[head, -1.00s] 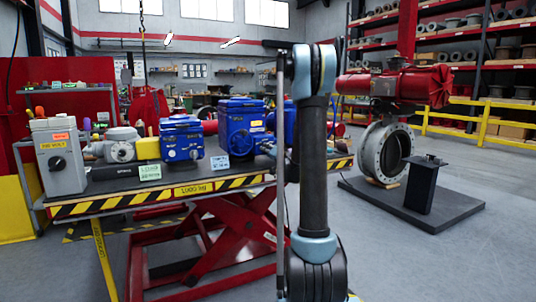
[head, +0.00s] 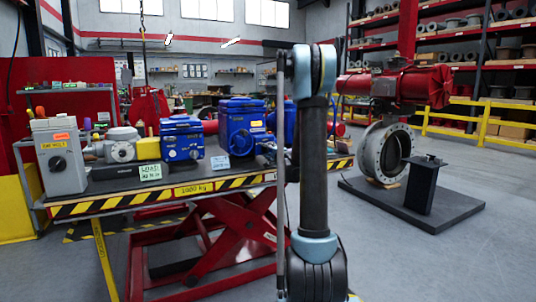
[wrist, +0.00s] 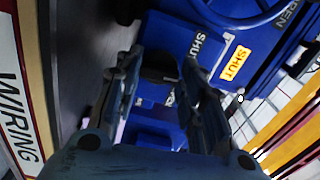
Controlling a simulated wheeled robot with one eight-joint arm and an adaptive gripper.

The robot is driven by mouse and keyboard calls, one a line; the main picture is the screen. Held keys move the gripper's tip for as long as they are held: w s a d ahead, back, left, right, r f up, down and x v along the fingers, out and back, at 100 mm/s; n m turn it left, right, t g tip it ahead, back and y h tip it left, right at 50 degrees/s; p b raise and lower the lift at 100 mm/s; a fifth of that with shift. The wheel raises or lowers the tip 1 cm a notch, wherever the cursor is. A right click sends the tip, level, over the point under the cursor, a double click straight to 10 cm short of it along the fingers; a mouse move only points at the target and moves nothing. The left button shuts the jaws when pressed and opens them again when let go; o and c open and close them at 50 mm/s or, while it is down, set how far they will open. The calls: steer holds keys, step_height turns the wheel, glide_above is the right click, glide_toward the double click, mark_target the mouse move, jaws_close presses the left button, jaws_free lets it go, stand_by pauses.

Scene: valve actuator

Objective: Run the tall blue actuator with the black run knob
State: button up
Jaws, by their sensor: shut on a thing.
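In the head view, a tall blue actuator (head: 238,132) stands on the lift table, with a small orange label on its right side. In the wrist view, a blue actuator body (wrist: 255,85) with a handwheel rim and an orange "SHUT" label fills much of the picture. My gripper (wrist: 160,72) is closed around the black knob (wrist: 158,62) on a blue housing, one finger on each side. The fingers hide part of the knob and the lettering beside it.
A shorter blue actuator (head: 181,142) and a grey box with a black knob (head: 58,160) stand left on the lift table (head: 240,184). More blue equipment is partly behind my arm. A red actuator on a grey valve (head: 385,148) stands right. Floor at front right is clear.

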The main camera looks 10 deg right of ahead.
steer(key=shift+s+d+f+m, duration=0.1)
steer(key=shift+d+m, duration=0.05)
steer(key=shift+m, duration=0.45)
steer(key=o, duration=1)
steer(key=shift+o, duration=0.2)
steer(key=v, duration=1.1)
steer(key=shift+s, duration=0.35)
steer(key=shift+d, duration=0.1)
